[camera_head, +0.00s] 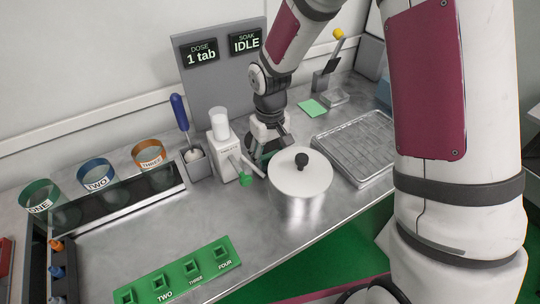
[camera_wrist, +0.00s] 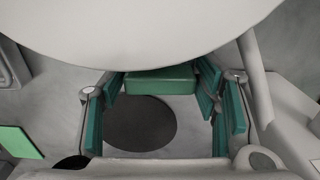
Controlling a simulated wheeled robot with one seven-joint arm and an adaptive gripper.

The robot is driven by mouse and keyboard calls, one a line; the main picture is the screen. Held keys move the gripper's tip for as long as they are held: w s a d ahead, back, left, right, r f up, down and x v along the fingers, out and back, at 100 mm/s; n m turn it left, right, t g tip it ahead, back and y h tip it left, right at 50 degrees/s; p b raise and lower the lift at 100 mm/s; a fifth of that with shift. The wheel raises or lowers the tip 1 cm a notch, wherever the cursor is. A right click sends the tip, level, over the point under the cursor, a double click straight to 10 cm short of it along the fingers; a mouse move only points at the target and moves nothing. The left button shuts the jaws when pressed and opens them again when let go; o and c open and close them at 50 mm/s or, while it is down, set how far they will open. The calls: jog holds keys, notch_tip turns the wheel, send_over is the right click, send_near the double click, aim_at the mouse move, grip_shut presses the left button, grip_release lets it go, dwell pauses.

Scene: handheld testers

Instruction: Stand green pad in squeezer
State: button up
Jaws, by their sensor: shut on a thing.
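My gripper (camera_head: 268,146) is low over the steel counter, just behind the lidded pot. In the wrist view my gripper's teal-lined fingers (camera_wrist: 163,108) are closed on a green block, which I take as the green pad (camera_wrist: 160,81). The pad lies crosswise between the fingers, near the pot side; its lower part is hard to see. A device with a yellow-knobbed lever (camera_head: 331,64) stands at the back right, probably the squeezer; I cannot be sure. A clear tray (camera_head: 336,97) sits at its foot.
The pot lid (camera_head: 300,178) is very close to my gripper. A white dispenser (camera_head: 224,152) stands left of it, a wire-rack tray (camera_head: 355,146) right. A flat green square (camera_head: 313,108) lies behind. A dark disc (camera_wrist: 140,125) is below the fingers. Front-left counter holds a green numbered rack (camera_head: 178,272).

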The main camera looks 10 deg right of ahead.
aim_at(270, 155)
jog(key=shift+f, duration=0.1)
jog(key=shift+f, duration=0.1)
jog(key=o, duration=1)
notch_tip(270, 155, up, 13)
jog(key=shift+f+p, duration=0.2)
jog(key=shift+p, duration=0.75)
